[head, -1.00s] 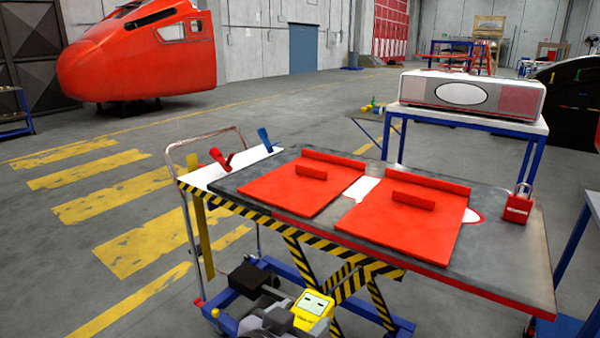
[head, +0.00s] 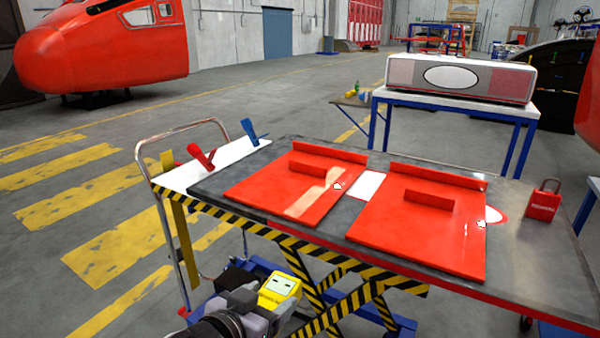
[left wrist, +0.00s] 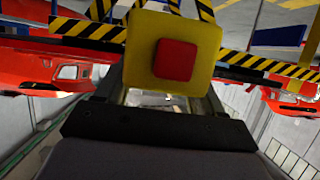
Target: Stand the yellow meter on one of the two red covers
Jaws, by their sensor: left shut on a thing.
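The yellow meter (head: 279,288) is in my left gripper (head: 262,300), low in front of the lift table's near edge in the head view. The gripper is shut on it. In the left wrist view the meter (left wrist: 199,42) fills the space at the fingertips (left wrist: 165,92) and shows a red square on its face. Two red covers lie flat on the grey table top: the left cover (head: 262,189) and the right cover (head: 385,232). Each has a raised red handle strip and a raised far edge. Both covers are bare. My right gripper is not in view.
The lift table (head: 525,268) has a striped near edge. A red padlock (head: 543,202) stands at its right end. Red (head: 203,157) and blue (head: 251,132) clamps are on a white panel (head: 185,176) at the left. A push rail (head: 147,150) rises there.

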